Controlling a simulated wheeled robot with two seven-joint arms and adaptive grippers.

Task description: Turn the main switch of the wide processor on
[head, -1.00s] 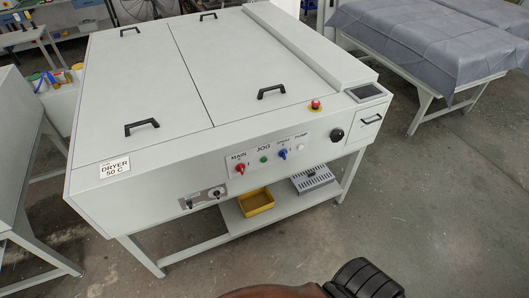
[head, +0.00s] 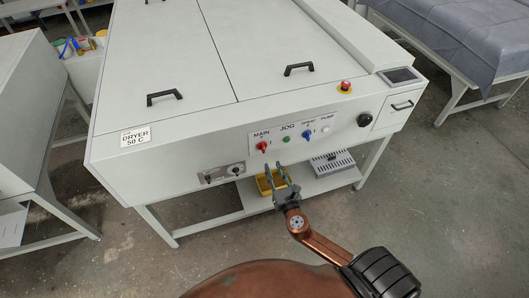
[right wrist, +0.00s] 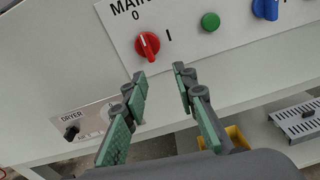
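The wide processor (head: 215,125) is a large pale grey machine on legs. Its white control panel carries the red main switch (head: 262,146), labelled MAIN with marks 0 and I. In the right wrist view the red main switch (right wrist: 147,46) has its knob near vertical, leaning slightly left at the top, and lies just beyond the fingertips. My right gripper (head: 276,175) is in front of the panel, a little below the switch. In the right wrist view my right gripper (right wrist: 158,85) is open, with nothing between its green-padded fingers. My left gripper is not in view.
A green JOG button (right wrist: 210,22) and a blue switch (right wrist: 266,8) sit right of the main switch. A dryer panel (head: 221,174) is lower left. A red emergency button (head: 346,86) stands on the top edge. A yellow bin (head: 265,187) lies on the shelf below.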

